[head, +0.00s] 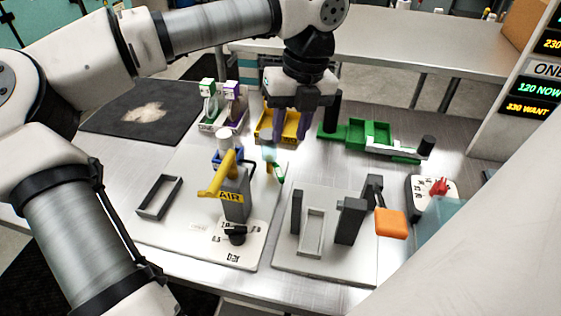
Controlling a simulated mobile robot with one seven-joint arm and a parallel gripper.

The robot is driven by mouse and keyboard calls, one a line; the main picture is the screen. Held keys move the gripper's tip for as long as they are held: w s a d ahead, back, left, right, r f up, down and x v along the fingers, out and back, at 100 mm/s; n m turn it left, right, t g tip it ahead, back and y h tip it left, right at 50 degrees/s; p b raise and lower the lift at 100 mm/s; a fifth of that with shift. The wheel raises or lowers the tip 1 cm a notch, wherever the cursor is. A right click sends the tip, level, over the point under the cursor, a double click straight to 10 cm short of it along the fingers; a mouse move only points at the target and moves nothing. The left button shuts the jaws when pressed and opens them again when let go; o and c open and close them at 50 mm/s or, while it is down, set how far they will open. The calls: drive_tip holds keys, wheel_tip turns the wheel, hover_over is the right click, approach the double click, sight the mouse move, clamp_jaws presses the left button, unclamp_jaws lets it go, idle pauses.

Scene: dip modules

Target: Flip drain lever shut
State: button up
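No lever is readably marked as the drain lever. A small green-tipped lever (278,171) is at the right side of the white plate (170,245), just below my gripper in the picture. A larger yellow lever (217,176) slopes down to the left on the grey post marked AIR (235,200). My gripper (291,138) points down, its two purple fingers apart with nothing seen between them. It hangs in front of the yellow tray, and its height above the table is hard to tell. Whether either lever is open or shut cannot be told.
The yellow tray (264,131) and green tray (368,130) stand behind. A second plate (285,255) with grey posts and an orange paddle (391,223) is at right. An open dark frame (159,197) is at left. A box with a red knob (438,187) stands far right.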

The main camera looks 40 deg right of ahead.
sight(280, 174)
drive_tip(key=f, duration=0.3)
drive_tip(key=a+f+p, duration=0.1)
drive_tip(key=f, duration=0.5)
drive_tip(key=shift+w+a+f+p, duration=0.2)
drive_tip(key=shift+w+f+p, duration=0.1)
drive_tip(key=shift+f, duration=0.1)
drive_tip(key=shift+c, duration=0.2)
clamp_jaws()
